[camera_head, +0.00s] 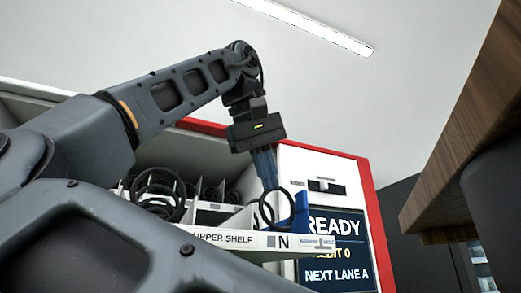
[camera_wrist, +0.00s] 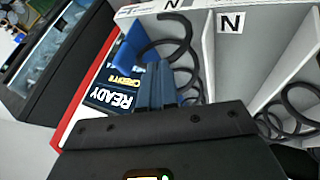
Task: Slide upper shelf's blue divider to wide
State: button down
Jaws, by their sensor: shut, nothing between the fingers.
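The upper shelf (camera_head: 222,238) is a white tray with its name on the front lip. The blue divider (camera_head: 300,212) stands upright near the shelf's right end, and shows at the upper left in the wrist view (camera_wrist: 128,47). My gripper (camera_head: 270,185) points down over the shelf's right end with its bluish fingers together and empty. In the wrist view, the fingertips (camera_wrist: 158,68) are just beside the divider, on the side toward the coils. I cannot tell whether they touch it. A small label with tiny print (camera_head: 317,243) is on the lip below the divider.
A black spiral coil (camera_head: 277,209) stands right by the fingertips, and a white partition (camera_wrist: 208,58) is close by. More coils (camera_head: 158,190) fill the lanes to the left. A display panel reading READY (camera_head: 335,235) and the red cabinet edge (camera_head: 376,215) are at the right.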

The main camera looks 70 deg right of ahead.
aim_at(298, 206)
jog(key=shift+s+d+f+p, duration=0.3)
jog(key=shift+s+d, duration=0.45)
jog(key=shift+d, duration=0.15)
jog(key=shift+s+d+f+p, duration=0.2)
jog(key=shift+s+d+p, duration=0.05)
jog(key=shift+s+d, duration=0.6)
jog(key=shift+w, duration=0.1)
jog(key=shift+d, duration=0.1)
jog(key=shift+s+d, duration=0.2)
jog(key=s+d, duration=0.3)
jog(key=shift+a, duration=0.1)
jog(key=v, duration=0.7)
jog(key=shift+w+a+r+b, duration=0.15)
jog(key=shift+a+r+b, duration=0.15)
jog(key=shift+b, duration=0.1)
